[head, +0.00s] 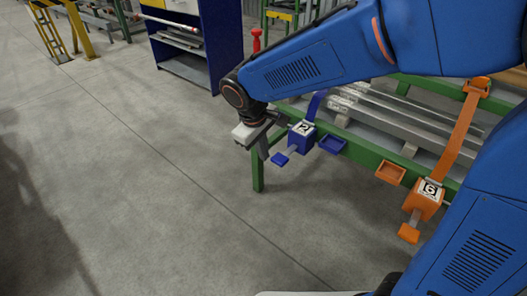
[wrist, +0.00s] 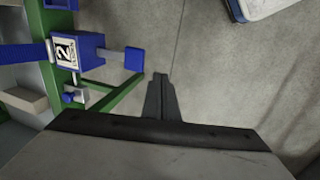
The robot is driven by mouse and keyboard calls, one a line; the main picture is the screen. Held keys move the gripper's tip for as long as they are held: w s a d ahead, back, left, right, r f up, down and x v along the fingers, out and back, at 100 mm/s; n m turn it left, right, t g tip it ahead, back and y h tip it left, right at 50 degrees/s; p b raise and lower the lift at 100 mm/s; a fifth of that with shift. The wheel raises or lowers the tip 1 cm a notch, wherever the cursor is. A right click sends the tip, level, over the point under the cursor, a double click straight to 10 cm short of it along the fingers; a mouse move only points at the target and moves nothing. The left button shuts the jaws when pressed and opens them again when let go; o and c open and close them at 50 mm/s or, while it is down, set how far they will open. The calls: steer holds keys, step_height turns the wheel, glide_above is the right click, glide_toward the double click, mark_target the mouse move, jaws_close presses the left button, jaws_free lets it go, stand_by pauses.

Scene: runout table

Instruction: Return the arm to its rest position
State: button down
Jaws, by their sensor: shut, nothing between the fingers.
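My gripper (head: 264,153) hangs at the end of my blue arm, over the floor at the left end of the green-framed runout table (head: 257,177). In the wrist view, the fingers of my gripper (wrist: 160,78) are together with nothing between them, above bare floor. A blue clamp marked 2 (head: 302,134) is just right of the gripper in the head view, apart from it as far as I can tell. The same blue clamp (wrist: 80,50) is at the upper left in the wrist view.
An orange clamp marked 6 (head: 428,196) sits farther right on the table edge. Small blue (head: 332,144) and orange (head: 390,173) trays are fixed to the rail. Metal bars (head: 395,119) lie on the table. A blue cabinet (head: 215,40) stands behind. Open concrete floor lies left.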

steer(key=s+d+r+m+y, duration=0.1)
steer(key=s+d+r+m, duration=0.15)
steer(key=d, duration=0.65)
steer(key=s+d+r+m, duration=0.2)
steer(key=s+d+r, duration=0.15)
steer(key=d, duration=0.55)
steer(key=s+d+m+t, duration=0.2)
steer(key=s+d+m, duration=0.3)
steer(key=s+d, duration=0.7)
steer(key=shift+s+d+r+m+t+y, duration=0.2)
steer(key=shift+s+r+m+t+y, duration=0.1)
steer(key=shift+s+r+m, duration=0.15)
steer(key=shift+d, duration=0.1)
